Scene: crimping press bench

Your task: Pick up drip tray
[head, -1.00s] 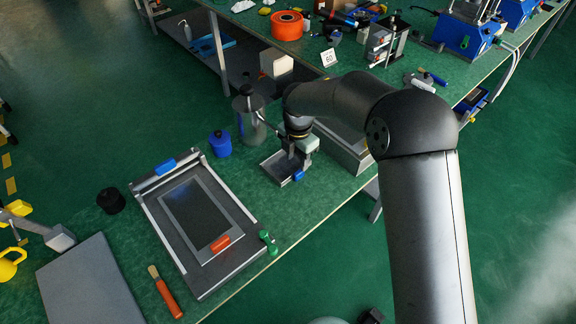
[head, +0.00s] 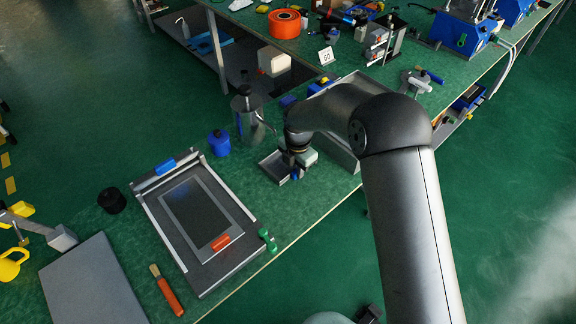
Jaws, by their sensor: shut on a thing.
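The drip tray (head: 273,163) is a small, shallow grey metal tray near the middle of the green bench. My gripper (head: 295,174) points down at the tray's right side, and its jaws are shut on it. My wrist and the gripper body hide part of the tray's right half. I cannot tell whether the tray still touches the bench or is slightly raised.
A metal pump can (head: 247,118) and a blue bottle (head: 219,143) stand left of the tray. A larger grey metal bin (head: 343,153) sits close on the right, behind my arm. A framed screen fixture (head: 198,218) lies front left, with a brush (head: 167,291) nearby.

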